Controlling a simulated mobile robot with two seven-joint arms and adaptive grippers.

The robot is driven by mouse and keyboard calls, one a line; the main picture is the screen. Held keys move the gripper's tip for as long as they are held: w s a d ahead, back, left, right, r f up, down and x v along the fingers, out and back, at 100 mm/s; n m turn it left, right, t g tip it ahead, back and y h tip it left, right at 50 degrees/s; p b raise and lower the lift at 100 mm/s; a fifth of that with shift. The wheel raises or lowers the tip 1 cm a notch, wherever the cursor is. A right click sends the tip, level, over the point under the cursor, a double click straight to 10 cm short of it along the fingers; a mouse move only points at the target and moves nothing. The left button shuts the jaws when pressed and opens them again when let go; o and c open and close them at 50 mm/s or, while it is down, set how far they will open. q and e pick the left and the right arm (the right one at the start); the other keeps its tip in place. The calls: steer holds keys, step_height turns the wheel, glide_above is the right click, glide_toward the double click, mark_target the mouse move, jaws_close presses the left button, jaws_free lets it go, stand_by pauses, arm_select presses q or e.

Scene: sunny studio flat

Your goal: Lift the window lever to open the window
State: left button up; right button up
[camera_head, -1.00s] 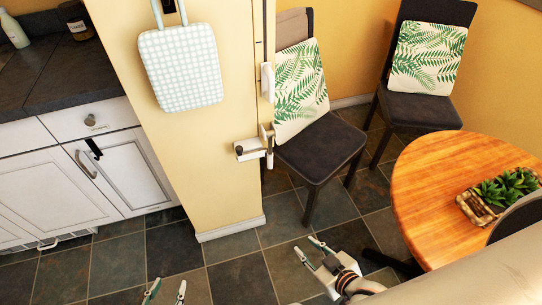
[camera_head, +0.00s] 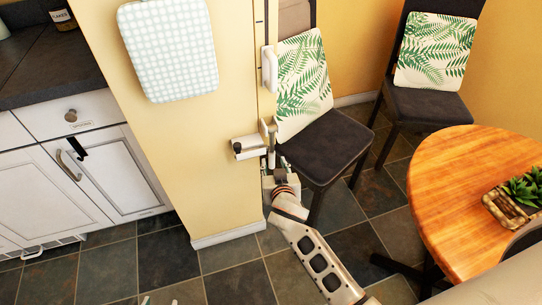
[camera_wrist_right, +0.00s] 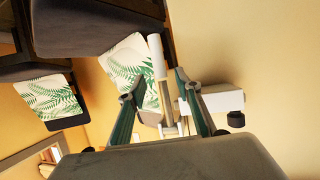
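The window lever (camera_head: 264,131) is a slim pale upright handle on a white bracket (camera_head: 247,148) at the edge of the yellow wall. My right gripper (camera_head: 271,168) is just below and at the lever, its fingertips partly hidden in the head view. In the right wrist view its two fingers (camera_wrist_right: 160,82) are apart on either side of the lever (camera_wrist_right: 155,58), with a visible gap; I cannot tell whether either touches it. My left gripper (camera_head: 160,301) shows only its fingertips at the bottom edge of the head view, spread apart with nothing between them.
A white handle (camera_head: 269,69) is higher on the same wall edge. A dark chair (camera_head: 319,150) with a leaf-pattern cushion stands close to the right of the lever. A round wooden table (camera_head: 450,185) is at the right; white cabinets (camera_head: 105,165) are at the left.

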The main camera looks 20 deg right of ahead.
mark_target(272, 158)
steer(key=b+x, duration=0.1)
steer(key=x, duration=0.5)
steer(key=shift+s+f, duration=0.1)
steer(key=shift+f, duration=0.1)
steer(key=shift+w+d+f, duration=0.1)
steer(key=shift+w, duration=0.4)
jaws_close()
